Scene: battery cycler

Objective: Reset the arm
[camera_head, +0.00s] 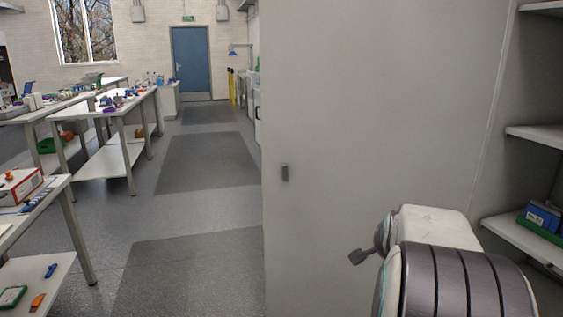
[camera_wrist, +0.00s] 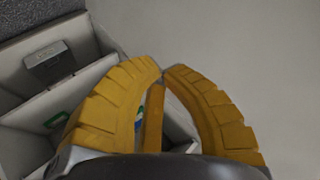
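My gripper (camera_wrist: 162,70) shows in the wrist view as two curved, ribbed yellow fingers. Their tips come together with at most a thin gap, and no held object shows at the tips. A narrow yellow-brown bar stands between the fingers; I cannot tell whether it is part of the gripper. In the head view my arm, white with a dark ribbed section, is folded at the lower right, beside a tall grey panel (camera_head: 370,120). The gripper fingers do not show there.
In the wrist view, pale compartments (camera_wrist: 98,70) lie left of and below the fingers, with a grey block (camera_wrist: 48,63) in one. In the head view, shelves (camera_head: 535,135) stand right, workbenches (camera_head: 130,100) stand left, and clear floor (camera_head: 200,160) leads to a blue door (camera_head: 191,62).

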